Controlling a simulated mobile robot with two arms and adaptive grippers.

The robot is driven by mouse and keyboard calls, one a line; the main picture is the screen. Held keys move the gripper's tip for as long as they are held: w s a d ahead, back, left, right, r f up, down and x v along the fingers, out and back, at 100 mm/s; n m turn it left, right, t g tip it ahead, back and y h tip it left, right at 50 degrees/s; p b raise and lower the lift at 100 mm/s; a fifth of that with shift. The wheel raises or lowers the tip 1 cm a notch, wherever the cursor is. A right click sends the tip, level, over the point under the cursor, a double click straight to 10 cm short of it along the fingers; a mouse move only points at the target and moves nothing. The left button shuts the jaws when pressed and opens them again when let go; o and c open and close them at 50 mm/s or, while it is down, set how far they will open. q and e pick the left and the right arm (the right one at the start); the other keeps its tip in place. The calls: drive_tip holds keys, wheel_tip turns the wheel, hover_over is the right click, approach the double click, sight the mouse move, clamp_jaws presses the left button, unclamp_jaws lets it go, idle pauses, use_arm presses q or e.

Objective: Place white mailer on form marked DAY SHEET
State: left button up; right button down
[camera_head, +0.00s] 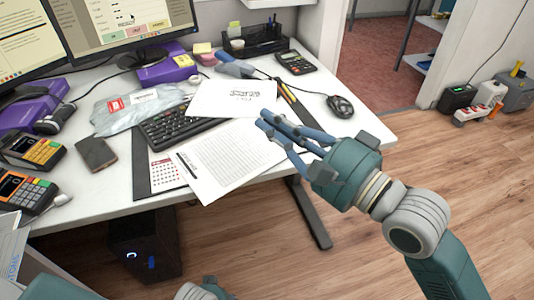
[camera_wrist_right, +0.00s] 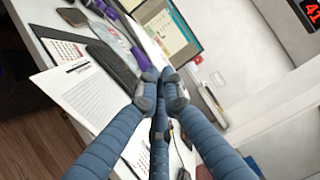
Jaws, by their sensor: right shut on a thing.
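A pale grey-white plastic mailer (camera_head: 135,108) with a red label lies crumpled at the left of the desk, and it also shows in the right wrist view (camera_wrist_right: 107,32). A lined form (camera_head: 225,165) lies at the desk's front edge; its heading is too small to read. It shows at left in the right wrist view (camera_wrist_right: 80,100). My right gripper (camera_head: 267,117) is over the desk by the form's right side, apart from the mailer. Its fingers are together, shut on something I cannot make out.
A white printed sheet (camera_head: 232,97) partly covers the keyboard (camera_head: 175,130), close to my right fingertips. A mouse (camera_head: 341,106) and calculator (camera_head: 295,62) are at right. The desk's right corner is clear.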

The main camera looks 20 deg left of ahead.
use_arm(q)
drive_tip(key=w+b+v, duration=0.1)
drive_tip(key=b+v, duration=0.2)
drive_tip(key=v, duration=0.3)
drive_tip(key=w+r+b+v, duration=0.1)
drive_tip(key=w+b+v, duration=0.1)
drive_tip(key=v, duration=0.3)
use_arm(e)
wheel_tip(320, 180, down, 20)
drive_tip(key=b, duration=0.2)
drive_tip(key=shift+s, duration=0.15)
drive_tip(key=c, duration=1.9)
unclamp_jaws()
drive_tip(key=shift+r, duration=0.1)
use_arm(q)
drive_tip(key=w+d+r+t, duration=0.1)
drive_tip(key=w+t, duration=0.1)
drive_tip(key=w, duration=0.2)
drive_tip(key=w+d+r+t+h, duration=0.1)
drive_tip(key=w+d+r+t, duration=0.1)
drive_tip(key=w, duration=0.3)
drive_tip(key=shift+r+t, duration=0.3)
drive_tip(key=shift+t, duration=0.4)
